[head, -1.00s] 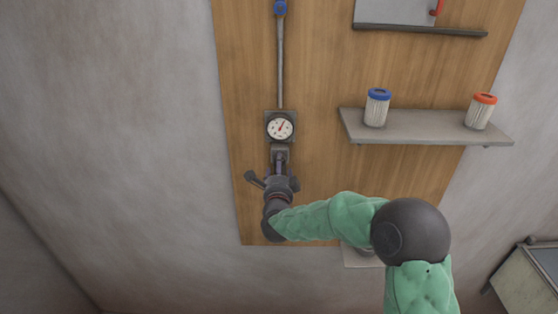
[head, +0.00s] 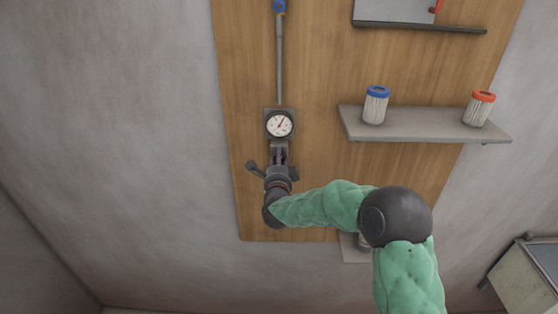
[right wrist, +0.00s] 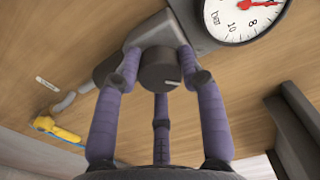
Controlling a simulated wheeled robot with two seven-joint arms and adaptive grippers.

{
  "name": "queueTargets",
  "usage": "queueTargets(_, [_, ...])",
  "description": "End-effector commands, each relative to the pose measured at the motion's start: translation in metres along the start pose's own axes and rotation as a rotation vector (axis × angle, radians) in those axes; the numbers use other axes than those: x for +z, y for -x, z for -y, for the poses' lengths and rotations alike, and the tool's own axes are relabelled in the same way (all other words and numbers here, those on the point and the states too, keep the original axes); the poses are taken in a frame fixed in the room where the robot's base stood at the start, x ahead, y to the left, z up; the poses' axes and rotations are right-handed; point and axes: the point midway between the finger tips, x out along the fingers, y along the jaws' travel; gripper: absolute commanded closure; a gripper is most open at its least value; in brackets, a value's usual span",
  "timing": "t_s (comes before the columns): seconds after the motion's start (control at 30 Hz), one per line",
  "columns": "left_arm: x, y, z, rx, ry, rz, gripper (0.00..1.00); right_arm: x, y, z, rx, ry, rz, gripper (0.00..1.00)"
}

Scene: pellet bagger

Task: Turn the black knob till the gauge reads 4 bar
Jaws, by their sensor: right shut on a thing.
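The black knob (right wrist: 159,69) sits on a grey fitting below the gauge, with a pale mark on its face at the lower right. My right gripper (right wrist: 160,80) has its purple fingers closed around the knob, touching its sides. In the head view my right gripper (head: 279,158) reaches up to the fitting and hides the knob. The round white gauge (head: 279,124) is just above. Its red needle points up and slightly right, but its numbers are too small there. In the right wrist view the gauge (right wrist: 240,14) is cut off; 8 and 10 show. My left gripper is out of view.
A pipe (head: 280,65) rises from the gauge up the wooden panel (head: 240,90). A shelf (head: 425,124) at the right holds a blue-topped filter (head: 376,106) and a red-topped filter (head: 479,109). A yellow and blue item (right wrist: 55,128) is at left in the right wrist view.

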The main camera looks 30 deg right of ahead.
Motion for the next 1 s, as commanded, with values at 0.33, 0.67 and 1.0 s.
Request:
queueTargets(0.33, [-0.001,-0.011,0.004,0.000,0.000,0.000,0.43,0.000,0.000,-0.002,0.000,0.087,-0.001,0.92])
queueTargets(0.67, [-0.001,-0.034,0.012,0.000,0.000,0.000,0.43,0.000,0.000,-0.003,0.000,0.353,0.000,0.92])
queueTargets(1.0, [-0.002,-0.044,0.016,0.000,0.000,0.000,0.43,0.000,0.000,-0.002,0.001,0.672,0.000,0.92])
